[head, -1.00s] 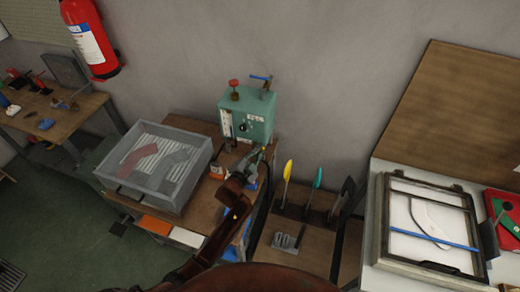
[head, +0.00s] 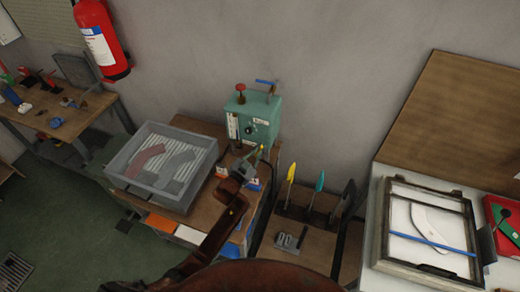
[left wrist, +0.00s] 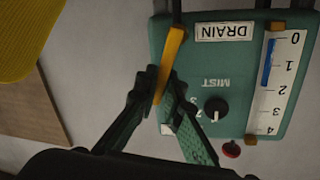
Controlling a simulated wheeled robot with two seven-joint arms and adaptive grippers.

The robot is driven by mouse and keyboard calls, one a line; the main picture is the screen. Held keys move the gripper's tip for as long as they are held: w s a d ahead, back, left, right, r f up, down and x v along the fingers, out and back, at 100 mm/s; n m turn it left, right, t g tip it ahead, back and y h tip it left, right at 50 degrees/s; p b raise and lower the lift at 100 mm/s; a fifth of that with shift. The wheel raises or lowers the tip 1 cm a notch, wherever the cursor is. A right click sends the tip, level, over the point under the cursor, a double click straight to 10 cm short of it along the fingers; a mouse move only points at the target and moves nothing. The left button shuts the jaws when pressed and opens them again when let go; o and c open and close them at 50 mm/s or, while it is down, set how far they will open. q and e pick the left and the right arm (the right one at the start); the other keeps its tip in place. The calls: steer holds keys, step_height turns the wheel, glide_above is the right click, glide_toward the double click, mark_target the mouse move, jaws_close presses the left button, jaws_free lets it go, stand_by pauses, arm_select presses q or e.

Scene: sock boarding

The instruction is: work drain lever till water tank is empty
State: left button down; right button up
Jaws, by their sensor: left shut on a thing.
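The green tank box (head: 262,112) stands against the wall at the back of the middle bench. It also fills the upper right of the left wrist view (left wrist: 190,70), upside down, with a DRAIN label (left wrist: 225,32). A yellow drain lever (left wrist: 170,55) sticks out beside that label. My left gripper (left wrist: 160,88) is shut on the lever near its end; in the head view my left gripper (head: 255,158) is in front of the box. My right gripper is not in view.
A grey tray (head: 130,150) with red and grey sock-shaped pieces is left of the box. A rack with yellow and teal upright pieces (head: 318,188) stands to the right. A framed screen (head: 385,235) lies further right. A fire extinguisher (head: 100,40) hangs at upper left.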

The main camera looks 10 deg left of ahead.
arm_select(q)
steer(key=shift+f, duration=0.1)
steer(key=c, duration=2)
jaws_free()
steer(key=shift+c, duration=0.2)
steer(key=v, duration=1.2)
